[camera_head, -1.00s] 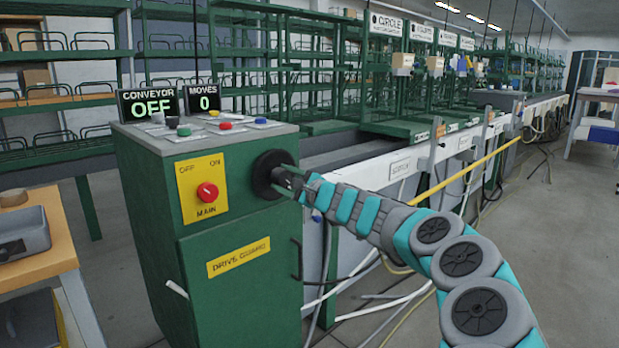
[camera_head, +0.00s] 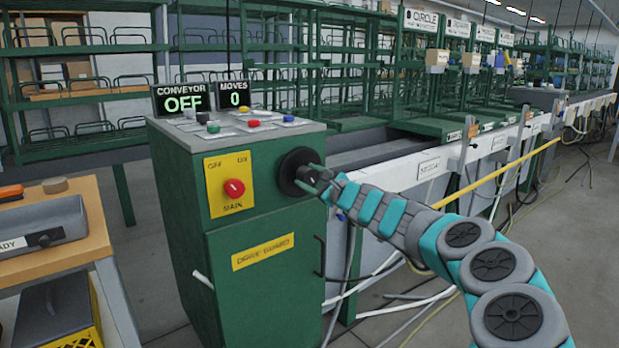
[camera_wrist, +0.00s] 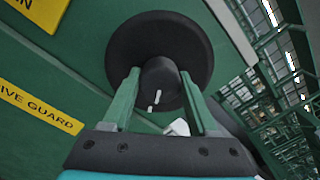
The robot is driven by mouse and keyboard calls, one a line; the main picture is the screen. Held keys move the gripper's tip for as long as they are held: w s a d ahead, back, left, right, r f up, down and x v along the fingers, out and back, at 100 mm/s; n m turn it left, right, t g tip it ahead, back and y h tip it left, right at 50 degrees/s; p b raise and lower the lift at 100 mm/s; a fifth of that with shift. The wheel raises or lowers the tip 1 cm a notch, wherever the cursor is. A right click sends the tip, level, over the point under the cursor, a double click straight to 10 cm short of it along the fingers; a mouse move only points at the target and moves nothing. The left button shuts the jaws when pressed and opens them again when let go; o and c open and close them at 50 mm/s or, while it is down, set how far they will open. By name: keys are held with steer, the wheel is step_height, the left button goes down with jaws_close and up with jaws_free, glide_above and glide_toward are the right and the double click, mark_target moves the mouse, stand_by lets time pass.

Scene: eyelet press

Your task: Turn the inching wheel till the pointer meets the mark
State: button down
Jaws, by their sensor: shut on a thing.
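The inching wheel (camera_head: 296,163) is a black disc on the side of the green drive cabinet, left of my arm's end. In the wrist view the wheel (camera_wrist: 150,35) fills the upper middle, with a dark round hub (camera_wrist: 160,80) standing out from it. My gripper (camera_wrist: 159,76) is shut on this hub, one green finger on each side. It also shows at the wheel in the head view (camera_head: 316,178). A white line (camera_wrist: 157,97) shows on the hub's end, with another short white line (camera_wrist: 151,108) just below it, slightly left. I cannot tell which is pointer or mark.
The green cabinet (camera_head: 180,260) carries a red MAIN knob (camera_head: 234,189) and coloured buttons on top. The displays read CONVEYOR OFF (camera_head: 184,102) and MOVES 0 (camera_head: 235,98). A wooden table (camera_head: 95,215) stands at the left. A conveyor with cables runs off to the right.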

steer(key=shift+c, duration=0.9)
jaws_free()
steer(key=b+v, duration=0.1)
steer(key=v, duration=0.6)
steer(key=shift+s+d, duration=0.3)
